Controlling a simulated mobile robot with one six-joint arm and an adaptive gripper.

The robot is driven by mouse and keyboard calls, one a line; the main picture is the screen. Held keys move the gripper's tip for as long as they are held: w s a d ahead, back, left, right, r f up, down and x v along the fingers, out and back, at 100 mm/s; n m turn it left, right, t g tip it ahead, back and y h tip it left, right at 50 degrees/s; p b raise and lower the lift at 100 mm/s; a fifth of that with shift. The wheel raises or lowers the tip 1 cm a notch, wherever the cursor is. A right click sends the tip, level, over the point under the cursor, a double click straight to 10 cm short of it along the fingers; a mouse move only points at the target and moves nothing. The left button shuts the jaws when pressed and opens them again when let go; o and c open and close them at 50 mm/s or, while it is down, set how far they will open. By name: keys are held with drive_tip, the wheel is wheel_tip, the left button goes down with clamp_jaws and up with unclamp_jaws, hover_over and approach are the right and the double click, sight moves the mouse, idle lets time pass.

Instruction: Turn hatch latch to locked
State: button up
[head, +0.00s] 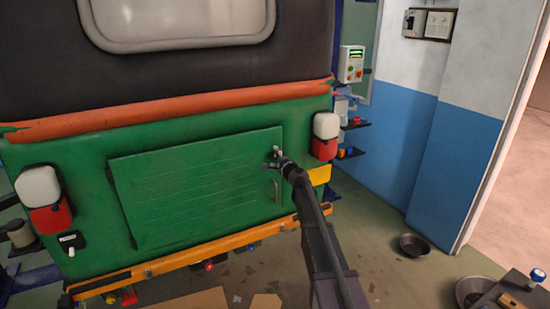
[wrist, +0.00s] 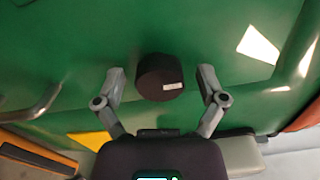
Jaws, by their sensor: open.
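The green hatch (head: 190,190) is a ribbed panel on the rear of the green rickshaw, and it looks flush at its right side. The latch (wrist: 160,77) is a round black knob with a small white mark at its lower right in the wrist view. My gripper (wrist: 161,84) is open, with one finger on each side of the knob and a visible gap to both. In the head view, my gripper (head: 271,160) is at the hatch's upper right corner and mostly hides the latch. A metal handle (head: 276,190) sits below; it also shows at left in the wrist view (wrist: 35,108).
Red-and-white lamps (head: 326,136) flank the hatch, the right one close to my arm. A yellow-orange bumper (head: 200,257) runs below. A control box (head: 351,64) and shelves stand to the right. A dark bowl (head: 413,245) lies on the floor.

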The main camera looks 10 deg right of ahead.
drive_tip(key=v, duration=1.2)
idle(0.4)
drive_tip(key=s+a+f+n+g+y, duration=0.1)
drive_tip(key=s+a+f+n+g, duration=0.4)
drive_tip(key=s+n, duration=0.15)
drive_tip(key=s+a+f+n+g+y, duration=0.1)
drive_tip(key=s+a+f+n+g, duration=0.35)
drive_tip(key=s, duration=0.35)
drive_tip(key=s+d+f+n+g+h, duration=0.2)
drive_tip(key=s+d+f+g+h, duration=0.1)
drive_tip(key=s, duration=0.7)
drive_tip(key=s+d+f+n+g+h, duration=0.3)
drive_tip(key=s+f, duration=0.3)
drive_tip(key=s, duration=0.3)
drive_tip(key=shift+s+g+h, duration=0.4)
drive_tip(key=shift+g+h, duration=0.4)
drive_tip(key=shift+g, duration=0.05)
